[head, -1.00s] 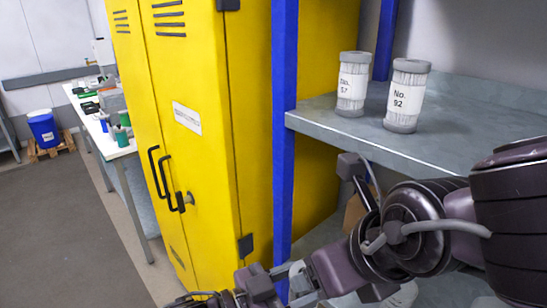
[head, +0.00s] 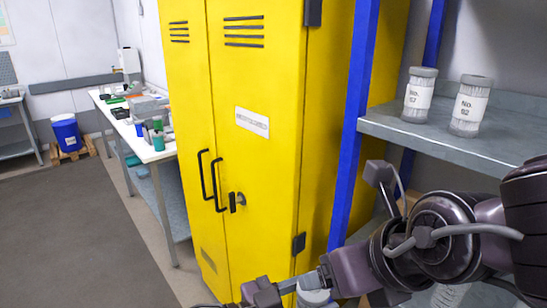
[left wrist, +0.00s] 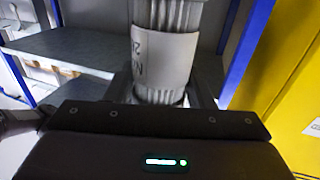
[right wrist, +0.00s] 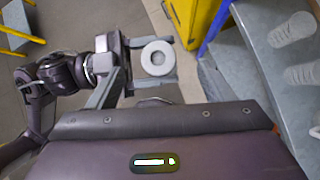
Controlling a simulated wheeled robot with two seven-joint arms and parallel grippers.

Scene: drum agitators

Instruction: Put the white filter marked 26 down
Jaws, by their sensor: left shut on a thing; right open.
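The white ribbed filter (left wrist: 168,30) stands upright in my left gripper (left wrist: 163,92), which is shut around its lower part. Its label (left wrist: 165,60) is turned sideways and only a "2" and part of "No." can be read.
Two labelled filters (head: 418,95) (head: 469,106) stand on the grey shelf (head: 440,139) at the right. A blue post (head: 352,130) and a yellow cabinet (head: 255,170) stand left of it. A white bench (head: 150,146) and a blue bin (head: 66,133) are farther left, with open floor before them.

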